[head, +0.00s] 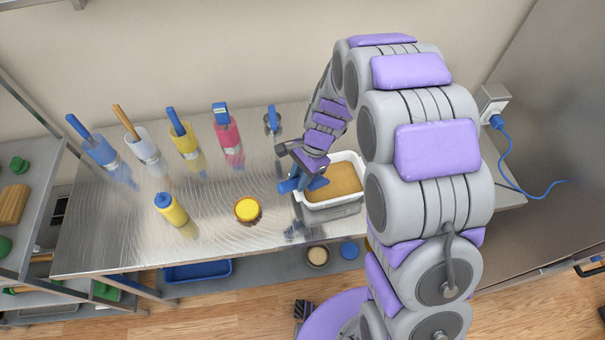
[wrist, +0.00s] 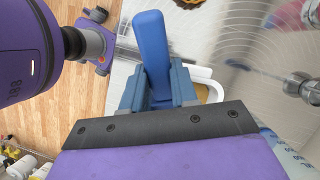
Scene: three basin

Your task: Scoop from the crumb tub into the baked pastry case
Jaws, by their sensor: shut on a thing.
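My gripper (head: 307,177) is shut on a blue handle and is at the left rim of the crumb tub in the head view. The blue handle (wrist: 151,50) sticks up between the jaws in the wrist view; its working end is hidden. The crumb tub (head: 350,160) is a white rectangular tub filled with tan crumbs (head: 335,184). My arm covers part of its right side. The baked pastry case (head: 247,209) is small and round with a yellow filling, left of the tub on the steel table. Its edge also shows at the top of the wrist view (wrist: 188,3).
Blue, white, yellow and pink holders (head: 229,140) with handled tools line the table's back. A metal cup (head: 271,126) with a blue-handled tool stands behind the tub. The table's front middle is clear.

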